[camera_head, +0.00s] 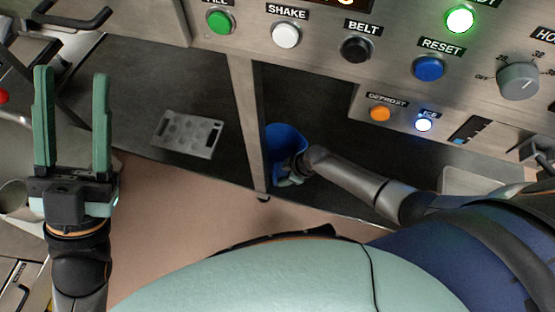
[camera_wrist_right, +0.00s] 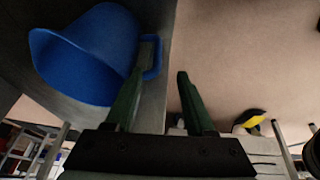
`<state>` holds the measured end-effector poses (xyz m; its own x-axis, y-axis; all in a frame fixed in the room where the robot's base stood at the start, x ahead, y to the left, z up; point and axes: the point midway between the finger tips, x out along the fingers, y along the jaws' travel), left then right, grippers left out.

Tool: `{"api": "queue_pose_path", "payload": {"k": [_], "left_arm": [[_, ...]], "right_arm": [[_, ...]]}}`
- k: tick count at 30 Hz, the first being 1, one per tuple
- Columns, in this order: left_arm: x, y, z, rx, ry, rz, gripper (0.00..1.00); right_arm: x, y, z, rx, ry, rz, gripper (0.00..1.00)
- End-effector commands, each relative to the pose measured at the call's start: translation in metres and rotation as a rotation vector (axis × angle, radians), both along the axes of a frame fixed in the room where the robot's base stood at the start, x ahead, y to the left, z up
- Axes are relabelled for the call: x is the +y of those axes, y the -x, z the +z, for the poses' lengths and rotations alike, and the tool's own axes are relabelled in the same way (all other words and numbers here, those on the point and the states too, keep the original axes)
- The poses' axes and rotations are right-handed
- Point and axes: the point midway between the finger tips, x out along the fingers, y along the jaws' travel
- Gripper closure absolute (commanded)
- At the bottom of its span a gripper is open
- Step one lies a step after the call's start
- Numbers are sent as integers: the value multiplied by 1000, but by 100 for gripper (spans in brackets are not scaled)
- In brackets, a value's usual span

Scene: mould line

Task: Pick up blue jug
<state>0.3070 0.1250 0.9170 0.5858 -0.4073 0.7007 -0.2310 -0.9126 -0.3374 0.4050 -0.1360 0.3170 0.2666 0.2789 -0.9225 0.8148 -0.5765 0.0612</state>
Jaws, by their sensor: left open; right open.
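The blue jug (camera_head: 283,139) stands in the dark lower bay under the control panel, partly covered by my right wrist. In the right wrist view the jug (camera_wrist_right: 95,45) fills the upper left, its handle on its right side. My right gripper (camera_wrist_right: 166,60) is open. Its left finger overlaps the handle in the picture, the right finger stands clear over the floor. I cannot tell whether the finger touches or passes inside the handle. In the head view the right fingers are mostly hidden. My left gripper (camera_head: 72,75) is open and empty, far left of the jug.
A metal upright (camera_head: 247,120) stands close to the jug's left. A grey mould plate (camera_head: 187,134) with round hollows lies in the left bay. The panel with buttons, such as the blue RESET button (camera_head: 429,68), overhangs the right bay.

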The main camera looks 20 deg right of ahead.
Motion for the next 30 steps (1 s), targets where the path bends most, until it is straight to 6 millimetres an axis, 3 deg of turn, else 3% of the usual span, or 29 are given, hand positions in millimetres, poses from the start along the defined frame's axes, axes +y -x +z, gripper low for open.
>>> {"api": "queue_pose_path", "payload": {"k": [1, 10, 19, 30], "left_arm": [[-1, 0, -10, 3, 4, -6, 50], [-2, -1, -23, 18, 18, -23, 50], [-4, -3, -57, 47, 35, -44, 50], [-6, -2, -61, 48, 17, -48, 50]], "right_arm": [[2, -3, -11, -1, -1, -1, 45], [8, -9, -27, -2, 0, 1, 45], [18, -21, -63, 0, -1, -1, 45], [20, -24, -67, -1, 0, 0, 45]]}}
